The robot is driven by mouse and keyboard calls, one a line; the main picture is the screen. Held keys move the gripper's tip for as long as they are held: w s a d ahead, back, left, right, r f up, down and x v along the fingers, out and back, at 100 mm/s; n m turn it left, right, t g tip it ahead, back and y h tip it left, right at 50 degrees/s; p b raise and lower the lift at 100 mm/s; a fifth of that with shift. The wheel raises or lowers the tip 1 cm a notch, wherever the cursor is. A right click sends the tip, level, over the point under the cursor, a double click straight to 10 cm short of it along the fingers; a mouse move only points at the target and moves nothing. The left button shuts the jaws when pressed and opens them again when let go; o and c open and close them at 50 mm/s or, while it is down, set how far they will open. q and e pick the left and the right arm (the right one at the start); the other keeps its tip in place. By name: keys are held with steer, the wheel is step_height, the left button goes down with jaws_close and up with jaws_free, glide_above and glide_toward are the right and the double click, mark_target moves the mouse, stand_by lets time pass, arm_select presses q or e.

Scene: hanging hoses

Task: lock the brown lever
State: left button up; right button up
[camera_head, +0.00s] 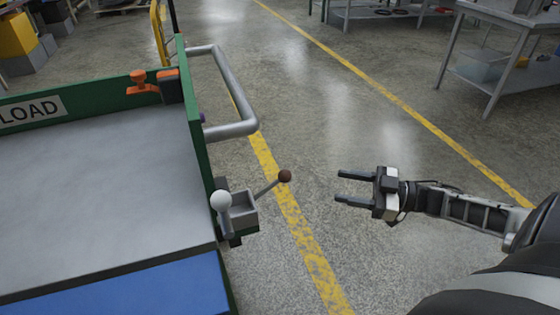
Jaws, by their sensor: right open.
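The brown lever (285,176) has a brown ball knob on a thin metal rod. The rod slants up and to the right from a small grey bracket (242,208) on the side of the green-edged cart. A second lever with a white ball knob (221,201) stands at the left of the same bracket. My right gripper (339,186) is open and empty, its fingers pointing left towards the brown knob, with a gap between them. My left gripper is not in view.
The cart's grey top (110,190) fills the left, with a green rim and a blue strip in front. A grey tubular handle (245,128) juts out behind the levers. An orange-handled item (141,83) sits at the cart's back edge. Open floor surrounds my right gripper.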

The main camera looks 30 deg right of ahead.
mark_target(285, 176)
steer(key=b+x, duration=0.1)
steer(key=x, duration=1.3)
steer(key=shift+w+a, duration=0.25)
steer(key=shift+a, duration=0.05)
steer(key=shift+c, duration=0.2)
jaws_close()
